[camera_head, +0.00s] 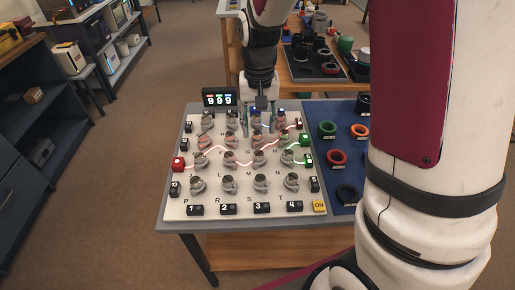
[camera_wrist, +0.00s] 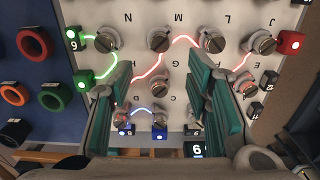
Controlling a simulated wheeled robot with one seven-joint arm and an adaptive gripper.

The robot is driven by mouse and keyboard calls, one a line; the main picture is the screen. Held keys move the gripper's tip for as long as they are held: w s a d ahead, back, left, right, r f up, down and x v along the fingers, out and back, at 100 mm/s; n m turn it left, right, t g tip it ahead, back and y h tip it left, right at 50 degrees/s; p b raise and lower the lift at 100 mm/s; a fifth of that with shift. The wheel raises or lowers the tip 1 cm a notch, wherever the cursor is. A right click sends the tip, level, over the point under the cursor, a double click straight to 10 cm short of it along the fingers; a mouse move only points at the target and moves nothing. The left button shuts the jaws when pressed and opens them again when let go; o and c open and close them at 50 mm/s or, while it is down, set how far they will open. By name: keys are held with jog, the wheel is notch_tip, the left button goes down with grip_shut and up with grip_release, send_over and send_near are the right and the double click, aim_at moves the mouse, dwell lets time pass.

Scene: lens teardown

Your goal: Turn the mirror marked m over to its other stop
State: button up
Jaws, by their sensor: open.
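The mirror marked M (camera_head: 258,158) is a grey knob with a slanted top in the third row of the board, third from the left. In the wrist view it (camera_wrist: 158,40) is upper centre, upright beside its upside-down letter, with a red beam passing by it. My gripper (camera_head: 261,127) is over the back rows of the board. In the wrist view its teal fingers (camera_wrist: 162,75) are spread wide and empty, with mirror M just beyond the tips and other mirrors between them. I cannot tell which stop M rests against.
The pale board (camera_head: 240,211) carries several similar mirrors close together, plus numbered black blocks along its edges. A red block (camera_head: 178,164) stands at left. A display (camera_head: 220,97) stands behind. A blue mat (camera_head: 340,197) with rings lies at right. A yellow ON button (camera_head: 319,206) is front right.

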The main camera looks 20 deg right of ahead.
aim_at(259, 153)
notch_tip(259, 153, down, 10)
jog(key=shift+r+b, duration=0.1)
jog(key=shift+b, duration=0.25)
grip_shut()
